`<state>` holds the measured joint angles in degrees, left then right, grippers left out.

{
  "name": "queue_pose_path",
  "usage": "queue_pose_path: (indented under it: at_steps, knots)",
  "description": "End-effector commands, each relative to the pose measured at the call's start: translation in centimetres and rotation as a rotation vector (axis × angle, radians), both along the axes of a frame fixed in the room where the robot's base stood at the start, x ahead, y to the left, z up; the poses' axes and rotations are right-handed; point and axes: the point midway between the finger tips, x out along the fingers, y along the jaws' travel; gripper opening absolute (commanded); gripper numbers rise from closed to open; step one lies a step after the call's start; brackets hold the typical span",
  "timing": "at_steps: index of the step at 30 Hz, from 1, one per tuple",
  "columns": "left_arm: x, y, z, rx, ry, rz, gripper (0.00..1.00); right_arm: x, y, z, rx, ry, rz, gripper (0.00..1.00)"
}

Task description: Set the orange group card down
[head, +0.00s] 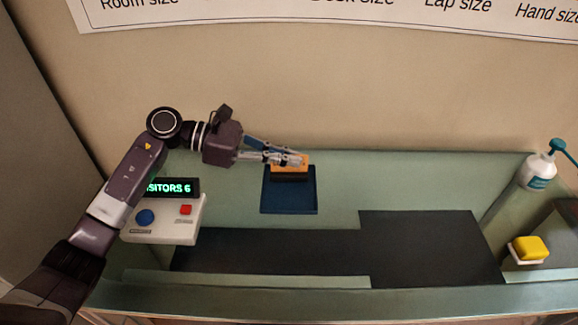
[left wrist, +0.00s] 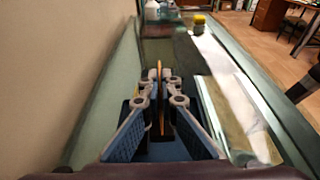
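The orange group card (head: 303,166) is upright at the back of the counter, at the fingertips of my left gripper (head: 295,160). In the left wrist view the card (left wrist: 163,118) is a thin orange edge between the two fingers, which are closed on it. Below the card is a dark block or slot (head: 292,178) on a blue tray (head: 288,203). I cannot tell whether the card's lower edge rests in it, as the fingers cover part of the card. My right gripper is not in view.
A white counter box with a blue button (head: 145,217), a red button (head: 186,210) and a visitors display (head: 172,188) stands left of the tray. Dark mats (head: 430,245) cover the front. A pump bottle (head: 537,172) and yellow sponge-like block (head: 530,247) are at right.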

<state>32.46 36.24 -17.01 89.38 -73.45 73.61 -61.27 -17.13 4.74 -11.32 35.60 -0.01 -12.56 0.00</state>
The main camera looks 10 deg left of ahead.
Motion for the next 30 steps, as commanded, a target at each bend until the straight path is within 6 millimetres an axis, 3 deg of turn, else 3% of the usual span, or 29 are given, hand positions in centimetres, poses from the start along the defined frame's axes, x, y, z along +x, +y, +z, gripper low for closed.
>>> queue_pose_path:
  at_steps: [9, 22, 27, 30]
  knots:
    - [-0.1, 0.0, -4.0, -0.002, 0.004, 0.000, 0.00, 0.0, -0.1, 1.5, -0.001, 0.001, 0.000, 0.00]
    - [0.0, 0.0, -4.6, 0.000, 0.001, -0.001, 0.00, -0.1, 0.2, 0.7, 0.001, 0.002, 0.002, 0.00]
    - [-0.1, 0.0, -4.4, 0.001, 0.002, 0.000, 0.20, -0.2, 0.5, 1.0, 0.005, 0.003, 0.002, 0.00]
    - [-0.1, 0.0, -4.4, 0.001, 0.002, 0.000, 0.22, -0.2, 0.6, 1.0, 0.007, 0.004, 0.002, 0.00]
